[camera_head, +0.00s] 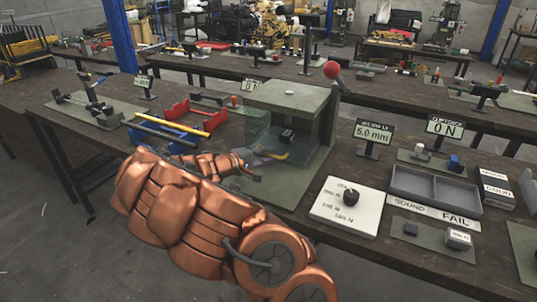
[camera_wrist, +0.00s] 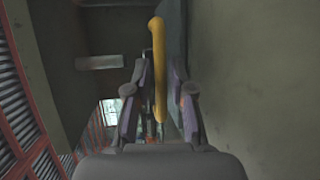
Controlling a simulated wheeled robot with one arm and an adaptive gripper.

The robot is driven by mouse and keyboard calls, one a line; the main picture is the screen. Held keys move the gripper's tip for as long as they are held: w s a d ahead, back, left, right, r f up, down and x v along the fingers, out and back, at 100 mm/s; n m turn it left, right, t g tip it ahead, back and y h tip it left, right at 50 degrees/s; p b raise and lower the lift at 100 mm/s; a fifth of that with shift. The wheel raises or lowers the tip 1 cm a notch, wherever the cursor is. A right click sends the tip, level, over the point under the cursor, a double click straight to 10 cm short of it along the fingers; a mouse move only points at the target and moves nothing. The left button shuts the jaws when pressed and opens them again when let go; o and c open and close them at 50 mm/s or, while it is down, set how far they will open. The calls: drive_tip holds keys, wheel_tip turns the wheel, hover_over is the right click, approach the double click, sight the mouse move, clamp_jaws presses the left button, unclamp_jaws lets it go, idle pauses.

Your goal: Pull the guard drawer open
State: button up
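The guard drawer shows as a bluish see-through panel (camera_head: 257,127) on the front of the grey-green rivet press (camera_head: 290,95). A yellow handle (camera_head: 273,155) is low at the press opening. In the wrist view the handle (camera_wrist: 158,70) runs upright between my two fingers. My gripper (camera_head: 251,168) is at the left end of the handle. In the wrist view my gripper (camera_wrist: 160,88) looks open, with a finger on each side of the handle and small gaps visible. A dark block (camera_head: 287,135) sits inside the press.
A red-ball lever (camera_head: 332,70) stands at the press's right. Red (camera_head: 200,115) and blue (camera_head: 165,133) racks stand to its left.

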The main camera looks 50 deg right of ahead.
drive_tip(key=shift+d+f, duration=0.1)
drive_tip(key=shift+d, duration=0.25)
clamp_jaws()
idle(0.4)
